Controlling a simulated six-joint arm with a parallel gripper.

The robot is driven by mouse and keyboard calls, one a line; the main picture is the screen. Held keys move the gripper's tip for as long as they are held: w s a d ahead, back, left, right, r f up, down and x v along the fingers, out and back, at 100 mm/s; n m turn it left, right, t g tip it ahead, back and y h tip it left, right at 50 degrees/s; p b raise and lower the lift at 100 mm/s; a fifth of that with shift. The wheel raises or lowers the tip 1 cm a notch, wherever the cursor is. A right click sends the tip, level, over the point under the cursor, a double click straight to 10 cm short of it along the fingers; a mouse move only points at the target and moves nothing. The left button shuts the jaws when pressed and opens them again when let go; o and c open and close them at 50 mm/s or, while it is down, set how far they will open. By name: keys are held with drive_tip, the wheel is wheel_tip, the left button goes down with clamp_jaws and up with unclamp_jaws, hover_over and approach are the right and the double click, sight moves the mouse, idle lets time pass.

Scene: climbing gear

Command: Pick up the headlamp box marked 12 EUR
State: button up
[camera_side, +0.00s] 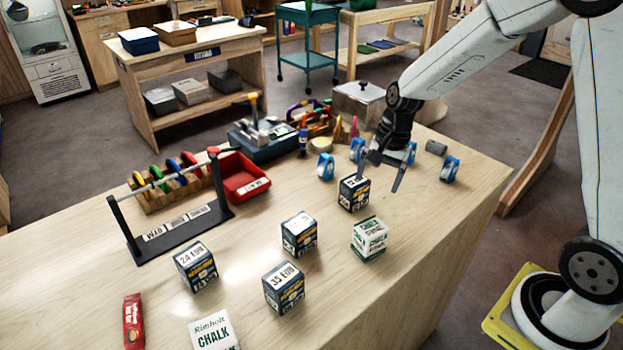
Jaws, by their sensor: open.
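Several dark headlamp boxes with white price tops stand apart on the wooden table. The front middle box (284,288) appears marked 35 EUR, and the left box (196,267) appears marked 24 EUR. The price on the centre box (299,234) is not readable. The back box (353,193) has a price partly turned away and too small to read, so I cannot tell which box is marked 12 EUR. My gripper (379,175) is open and empty, pointing down just right of and above the back box. One finger overlaps that box's upper edge in the picture; contact is unclear.
A white-and-green chalk box (370,238) stands just in front of the back box. A red bin (241,177) and a black rack (177,213) are at left. The table's right front is clear.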

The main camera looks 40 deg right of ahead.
sight(355, 189)
drive_tip(key=w+d+m+y, duration=0.2)
drive_tip(key=w+m, duration=0.3)
drive_tip(key=m, duration=0.1)
drive_tip(key=shift+w+d, duration=0.3)
drive_tip(key=shift+d, duration=0.05)
drive_tip(key=shift+f, duration=0.2)
drive_tip(key=shift+x, duration=1.2)
drive_tip(key=shift+a+f, duration=0.1)
drive_tip(key=shift+x, duration=2.45)
drive_tip(key=c, duration=1.3)
drive_tip(key=shift+c, duration=0.2)
